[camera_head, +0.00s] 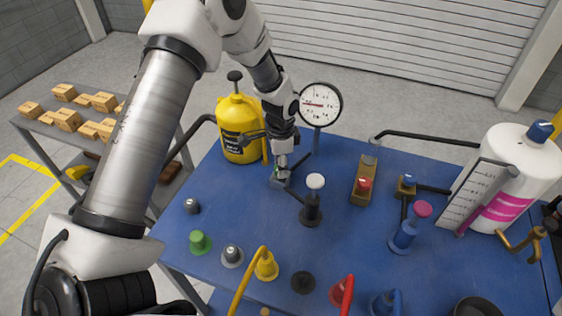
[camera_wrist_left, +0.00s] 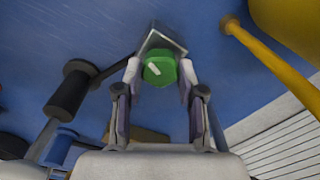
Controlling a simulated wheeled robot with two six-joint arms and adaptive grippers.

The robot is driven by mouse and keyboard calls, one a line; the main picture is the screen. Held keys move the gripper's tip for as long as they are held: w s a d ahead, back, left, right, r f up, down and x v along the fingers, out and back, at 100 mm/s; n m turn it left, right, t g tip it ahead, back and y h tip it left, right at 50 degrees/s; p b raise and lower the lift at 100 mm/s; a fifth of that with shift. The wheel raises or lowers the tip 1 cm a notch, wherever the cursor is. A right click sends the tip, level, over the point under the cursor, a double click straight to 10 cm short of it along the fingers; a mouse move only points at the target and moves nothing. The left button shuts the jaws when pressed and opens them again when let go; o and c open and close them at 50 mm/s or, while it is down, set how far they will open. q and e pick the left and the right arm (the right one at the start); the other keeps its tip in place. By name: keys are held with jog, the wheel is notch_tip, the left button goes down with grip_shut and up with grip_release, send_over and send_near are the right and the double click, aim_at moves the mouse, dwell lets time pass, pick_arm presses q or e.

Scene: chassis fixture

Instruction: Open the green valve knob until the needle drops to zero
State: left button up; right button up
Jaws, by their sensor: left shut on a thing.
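The green valve knob (camera_wrist_left: 159,68) is a rounded green cap with a white mark, on a grey metal block (camera_wrist_left: 163,42) on the blue table. My left gripper (camera_wrist_left: 160,72) has its two fingers on either side of the knob and is shut on it. In the head view, my left gripper (camera_head: 281,170) reaches down beside the yellow tank and mostly hides the knob. The round white pressure gauge (camera_head: 320,103) stands behind it to the right. Its red needle lies nearly level, pointing left; the numbers are too small to read. My right gripper is not in view.
The yellow tank (camera_head: 238,145) stands close left of my gripper. A black post with a white top (camera_head: 314,182) is close at right. Several coloured fittings line the front of the blue table (camera_head: 225,205). A large white cylinder (camera_head: 520,165) is at far right.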

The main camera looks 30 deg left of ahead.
pick_arm(q)
jog(key=shift+s+f+n, duration=0.1)
jog(key=shift+n, duration=0.55)
jog(key=shift+s+f+n, duration=0.1)
jog(key=shift+n, duration=0.55)
jog(key=shift+p, duration=0.3)
jog(key=o, duration=1.1)
jog(key=shift+o, duration=0.2)
jog(key=shift+w, duration=0.1)
jog(key=shift+r, duration=0.1)
jog(key=shift+r, duration=0.15)
notch_tip(320, 180, up, 12)
